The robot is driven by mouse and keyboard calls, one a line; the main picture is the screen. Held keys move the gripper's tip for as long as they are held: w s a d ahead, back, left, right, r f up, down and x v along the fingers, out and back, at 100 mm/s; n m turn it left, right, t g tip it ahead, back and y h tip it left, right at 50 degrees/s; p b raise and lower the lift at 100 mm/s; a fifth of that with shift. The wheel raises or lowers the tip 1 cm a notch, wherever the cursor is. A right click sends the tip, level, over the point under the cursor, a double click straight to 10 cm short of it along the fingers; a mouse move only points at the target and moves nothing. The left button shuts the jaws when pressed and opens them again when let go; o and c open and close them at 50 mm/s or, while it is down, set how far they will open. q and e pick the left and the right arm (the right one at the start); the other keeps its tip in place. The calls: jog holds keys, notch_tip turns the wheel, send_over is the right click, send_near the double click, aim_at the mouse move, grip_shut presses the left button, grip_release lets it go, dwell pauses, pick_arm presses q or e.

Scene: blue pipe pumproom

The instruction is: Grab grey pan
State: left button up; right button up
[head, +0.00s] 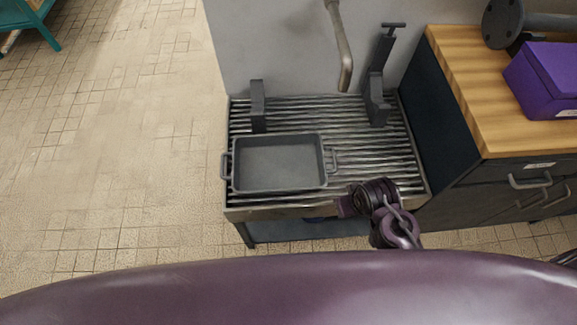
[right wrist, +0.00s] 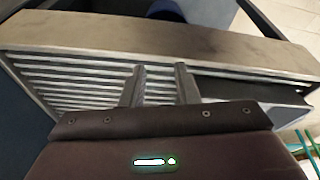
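The grey pan (head: 279,163) is rectangular, with a loop handle at each short end. It lies upright and empty on a slatted metal rack (head: 378,150). My right gripper (head: 347,205) is at the rack's front edge, just right of and in front of the pan's right handle. In the right wrist view its two fingers (right wrist: 160,72) are apart, with only slats showing between them. Part of the pan (right wrist: 270,113) shows there to the right of the fingers, apart from them. My left gripper is not in view.
Dark upright brackets (head: 258,105) and (head: 376,90) stand at the rack's back, with a metal spout (head: 344,65) between them. A wooden-topped cabinet (head: 480,80) with a purple box (head: 548,80) stands at the right.

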jog(key=w+a+r+n+t, duration=0.1)
jog(key=w+a+r+n, duration=0.15)
jog(key=r, duration=0.35)
jog(key=r+n+t+y, duration=0.1)
jog(key=n+y, duration=0.4)
jog(key=n, duration=0.4)
send_over(285, 190)
jog(key=w, duration=0.2)
jog(key=f+n+g+b, duration=0.1)
jog(key=f, duration=0.3)
jog(key=s+f+n+g, duration=0.1)
jog(key=f+n, duration=0.1)
jog(key=f, duration=0.2)
jog(key=f+n+g+h+b, duration=0.1)
jog(key=f+g, duration=0.1)
jog(key=f, duration=0.1)
jog(key=shift+s+d+f+b, duration=0.1)
jog(key=shift+s+f+b, duration=0.2)
jog(key=shift+s+f, duration=0.1)
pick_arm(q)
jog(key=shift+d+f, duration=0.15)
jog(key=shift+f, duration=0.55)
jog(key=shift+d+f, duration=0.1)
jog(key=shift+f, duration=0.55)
pick_arm(e)
grip_shut()
jog(key=shift+r, duration=0.1)
